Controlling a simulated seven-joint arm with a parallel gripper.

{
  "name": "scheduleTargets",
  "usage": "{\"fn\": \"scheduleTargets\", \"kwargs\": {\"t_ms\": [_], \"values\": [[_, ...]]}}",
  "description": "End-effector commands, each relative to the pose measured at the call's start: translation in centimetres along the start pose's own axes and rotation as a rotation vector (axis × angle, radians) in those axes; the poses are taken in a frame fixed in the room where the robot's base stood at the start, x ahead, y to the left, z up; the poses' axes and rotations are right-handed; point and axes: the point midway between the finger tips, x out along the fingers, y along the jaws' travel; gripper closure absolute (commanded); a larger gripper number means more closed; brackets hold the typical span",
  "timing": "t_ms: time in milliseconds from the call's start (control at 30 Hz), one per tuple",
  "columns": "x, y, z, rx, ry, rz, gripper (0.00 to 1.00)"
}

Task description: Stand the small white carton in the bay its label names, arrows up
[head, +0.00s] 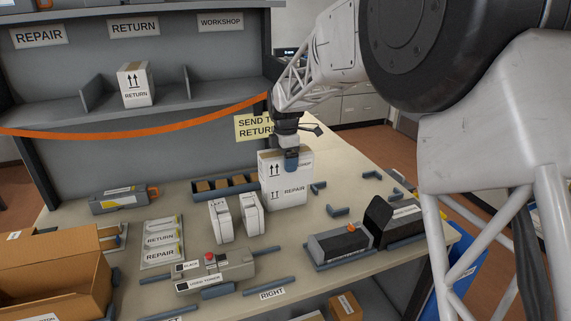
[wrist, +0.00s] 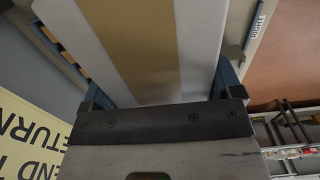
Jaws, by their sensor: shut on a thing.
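My gripper (head: 291,160) is shut on a white carton (head: 285,185), one blue finger showing against its face. The carton is upright, its arrows pointing up, and its label reads REPAIR. In the wrist view the carton (wrist: 200,45) has a tan tape strip and sits between my blue fingers. It is over the table's back part; I cannot tell whether its base touches the table. The shelf (head: 55,113) has signs REPAIR (head: 38,35), RETURN (head: 134,28) and WORKSHOP (head: 220,22). A white RETURN carton (head: 136,86) stands under the RETURN sign. The visible REPAIR bay is empty.
An orange strap (head: 150,131) crosses the shelf front. A yellow SEND TO RETURN sign (head: 254,127) is behind my gripper. Two slim white pieces (head: 220,222) stand left of the held carton. A divided tray (head: 225,188), a red-button box (head: 215,270) and dark cartridges (head: 340,243) crowd the table.

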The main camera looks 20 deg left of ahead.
Motion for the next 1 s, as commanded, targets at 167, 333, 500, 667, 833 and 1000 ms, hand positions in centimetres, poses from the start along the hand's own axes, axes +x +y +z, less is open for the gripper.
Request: {"fn": "scheduleTargets", "kwargs": {"t_ms": [167,333,500,667,833,1000], "values": [[-0.1,0.0,0.0,0.000,0.000,0.001,0.56],[-0.1,0.0,0.0,0.000,0.000,0.001,0.56],[-0.1,0.0,0.0,0.000,0.000,0.001,0.56],[-0.1,0.0,0.0,0.000,0.000,0.001,0.56],[-0.1,0.0,0.3,0.011,0.000,0.001,0.56],[-0.1,-0.3,1.8,0.068,0.000,0.001,0.56]]}}
